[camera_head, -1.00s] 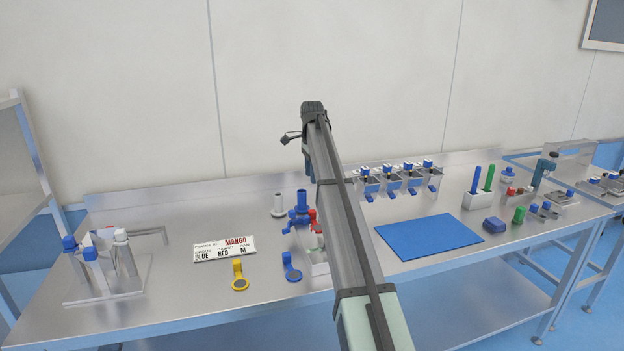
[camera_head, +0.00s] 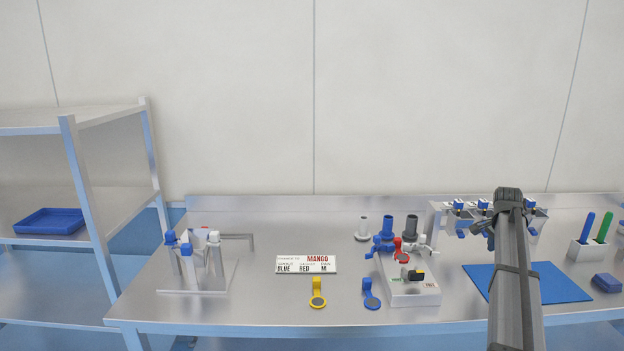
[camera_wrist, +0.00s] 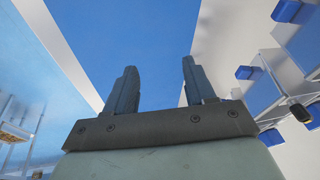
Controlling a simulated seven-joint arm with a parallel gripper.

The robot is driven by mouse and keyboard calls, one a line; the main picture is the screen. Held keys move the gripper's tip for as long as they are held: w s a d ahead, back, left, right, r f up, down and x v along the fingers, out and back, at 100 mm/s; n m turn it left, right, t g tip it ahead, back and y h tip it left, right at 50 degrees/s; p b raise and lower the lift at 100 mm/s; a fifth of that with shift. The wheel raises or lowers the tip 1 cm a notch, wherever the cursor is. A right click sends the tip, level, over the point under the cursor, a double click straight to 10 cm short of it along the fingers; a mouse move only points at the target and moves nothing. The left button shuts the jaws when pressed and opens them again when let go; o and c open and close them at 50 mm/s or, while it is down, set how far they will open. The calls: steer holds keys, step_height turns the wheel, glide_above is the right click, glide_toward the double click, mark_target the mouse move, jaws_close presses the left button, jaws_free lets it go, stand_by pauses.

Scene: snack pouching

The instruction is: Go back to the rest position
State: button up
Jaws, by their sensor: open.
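My gripper (camera_wrist: 158,82) shows in the wrist view with two dark fingers apart and nothing between them. Below and beyond the fingers there is a blue surface and a pale strip; I cannot tell how far off they are. In the head view my arm rises at the right, over the blue mat (camera_head: 562,283), and its upper end is in front of the row of blue-capped holders (camera_head: 459,212). The fingers themselves are not clear in the head view.
A shelf with a blue tray (camera_head: 49,222) stands left. The table's front left is clear.

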steer(key=s+d+f+n+h, duration=0.1)
steer(key=s+d+f, duration=0.2)
steer(key=s+d, duration=0.35)
steer(key=s+d+f+n+h, duration=0.1)
steer(key=s+d+f, duration=0.25)
steer(key=s, duration=0.55)
steer(key=s+d+f+n+h, duration=0.1)
steer(key=s+d+f, duration=0.2)
steer(key=s+d, duration=0.35)
steer(key=s+a+f+n+g+y, duration=0.2)
steer(key=s+a+f+n, duration=0.15)
steer(key=a+f, duration=1.3)
steer(key=s+a+f+n+g+y, duration=0.2)
steer(key=s+a+f+n, duration=0.15)
steer(key=a+f, duration=1.3)
steer(key=s+a+f+n+g+y, duration=0.1)
steer(key=s+a+f+n, duration=0.1)
steer(key=s+a+f, duration=0.35)
steer(key=s+a+f+n+g, duration=0.1)
steer(key=s+a+f, duration=0.2)
steer(key=s+a, duration=0.5)
steer(key=s+a+f+n+g, duration=0.1)
steer(key=s+a+f, duration=0.1)
steer(key=s+a, duration=0.3)
steer(key=s+a+f+n+g, duration=0.2)
steer(key=s+a+f, duration=0.1)
steer(key=s+a, duration=0.3)
steer(key=shift+s+f+y, duration=0.25)
steer(key=shift+s+y, duration=0.05)
steer(key=shift+s, duration=0.9)
